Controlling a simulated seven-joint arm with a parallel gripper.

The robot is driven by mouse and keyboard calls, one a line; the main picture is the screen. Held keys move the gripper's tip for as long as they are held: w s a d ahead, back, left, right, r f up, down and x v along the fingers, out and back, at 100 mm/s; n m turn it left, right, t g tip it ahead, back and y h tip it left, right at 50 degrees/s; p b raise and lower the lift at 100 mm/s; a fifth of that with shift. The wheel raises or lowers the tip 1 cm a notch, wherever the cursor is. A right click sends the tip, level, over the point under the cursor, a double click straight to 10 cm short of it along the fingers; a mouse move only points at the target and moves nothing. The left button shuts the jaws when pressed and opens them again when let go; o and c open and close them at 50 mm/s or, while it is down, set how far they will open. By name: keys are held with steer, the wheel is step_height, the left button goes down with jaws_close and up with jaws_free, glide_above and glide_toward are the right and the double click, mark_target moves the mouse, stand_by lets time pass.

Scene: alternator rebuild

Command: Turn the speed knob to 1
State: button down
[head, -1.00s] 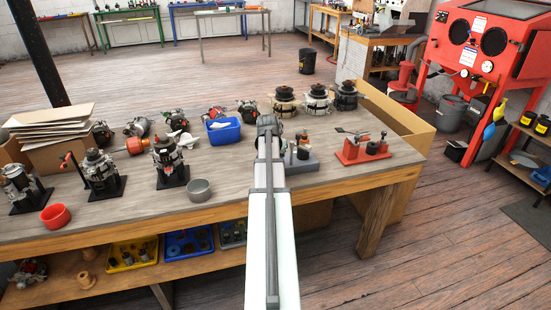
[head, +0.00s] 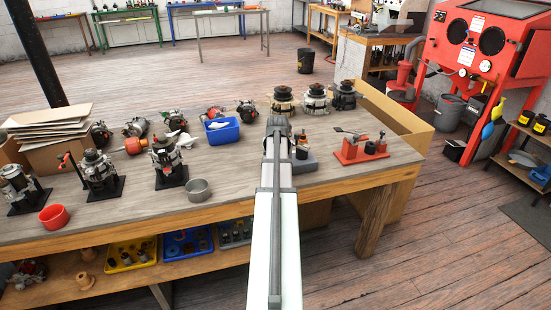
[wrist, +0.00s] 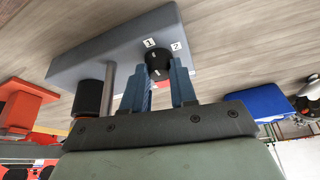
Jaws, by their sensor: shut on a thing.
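The speed knob (wrist: 158,63) is a small round black dial with white marks on a grey block (wrist: 100,52). Labels 1 (wrist: 149,43) and 2 (wrist: 176,47) sit on the block at the knob's far edge. I cannot tell for sure which label the knob's mark points to. My gripper (wrist: 160,74) has its two blue fingers on either side of the knob, shut on it. In the head view the grey block (head: 305,164) shows at the right of my arm, which hides the knob and fingers.
A metal post (wrist: 107,90) and a black cylinder (wrist: 88,98) stand on the block beside the fingers. A red fixture (head: 362,154) is to the right, a blue bin (head: 222,134) to the left.

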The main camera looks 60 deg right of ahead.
steer(key=c, duration=0.9)
jaws_free()
steer(key=v, duration=1.3)
steer(key=shift+s+a+r, duration=0.1)
steer(key=shift+a+r, duration=0.15)
steer(key=shift+r, duration=0.05)
